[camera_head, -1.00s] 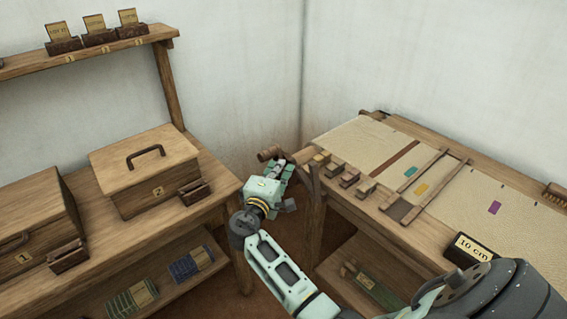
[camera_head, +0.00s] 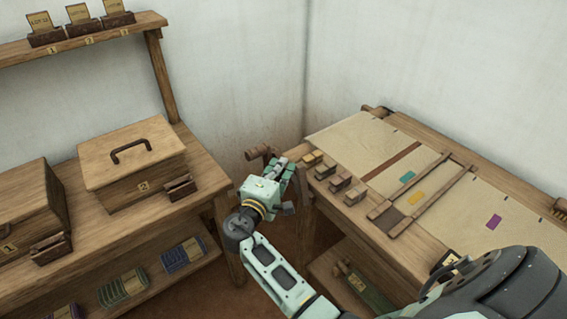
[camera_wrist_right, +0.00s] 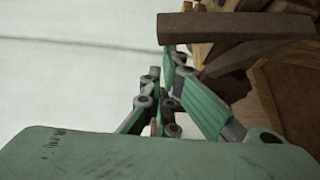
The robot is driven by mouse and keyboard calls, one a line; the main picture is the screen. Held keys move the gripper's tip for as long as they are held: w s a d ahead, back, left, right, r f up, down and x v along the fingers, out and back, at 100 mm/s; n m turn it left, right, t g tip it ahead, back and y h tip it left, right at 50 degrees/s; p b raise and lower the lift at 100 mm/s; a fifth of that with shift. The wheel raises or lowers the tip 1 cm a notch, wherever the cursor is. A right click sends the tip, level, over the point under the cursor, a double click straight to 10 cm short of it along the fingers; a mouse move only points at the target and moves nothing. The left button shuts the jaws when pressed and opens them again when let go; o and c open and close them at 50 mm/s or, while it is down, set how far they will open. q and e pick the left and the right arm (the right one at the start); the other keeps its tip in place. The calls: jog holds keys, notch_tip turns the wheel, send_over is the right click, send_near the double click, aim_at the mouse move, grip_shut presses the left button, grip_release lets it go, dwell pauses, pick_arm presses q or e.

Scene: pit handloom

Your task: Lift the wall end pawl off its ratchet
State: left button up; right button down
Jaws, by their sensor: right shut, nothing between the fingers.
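My right gripper (camera_head: 283,170) is at the wall end of the loom, beside the near left corner of its frame. Its fingers are shut with nothing between them, and they also show in the wrist view (camera_wrist_right: 168,72). A round wooden piece (camera_head: 259,152) sticks out just beyond the fingertips. In the wrist view a dark wooden bar (camera_wrist_right: 232,28) lies across, close to the fingertips; contact is not clear. I cannot tell whether this bar is the pawl. The ratchet teeth cannot be made out. My left gripper is out of view.
The loom (camera_head: 435,240) with pale cloth (camera_head: 370,150) stands on the right, with several small wooden blocks along its edge. A bench with lidded box 2 (camera_head: 130,165) stands left. A shelf (camera_head: 90,38) is above it. White walls close the corner.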

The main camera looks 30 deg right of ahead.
jog(key=r+m+b, duration=0.1)
jog(key=b, duration=0.2)
send_over(303, 184)
jog(key=s+a, duration=0.3)
jog(key=s, duration=0.1)
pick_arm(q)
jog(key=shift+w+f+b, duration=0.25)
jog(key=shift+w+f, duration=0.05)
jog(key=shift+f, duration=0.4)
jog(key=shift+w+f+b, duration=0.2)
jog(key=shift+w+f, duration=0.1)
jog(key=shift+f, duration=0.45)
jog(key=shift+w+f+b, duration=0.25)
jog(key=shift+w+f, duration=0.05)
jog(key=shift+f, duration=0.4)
pick_arm(e)
jog(key=shift+s+f+h, duration=0.15)
jog(key=shift+s+f, duration=0.1)
jog(key=shift+s, duration=0.5)
jog(key=shift+s+f+h, duration=0.15)
jog(key=shift+s+f, duration=0.05)
jog(key=shift+s, duration=0.5)
jog(key=v, duration=1.2)
jog(key=shift+s+f, duration=0.15)
jog(key=shift+f, duration=0.05)
jog(key=shift+d, duration=0.15)
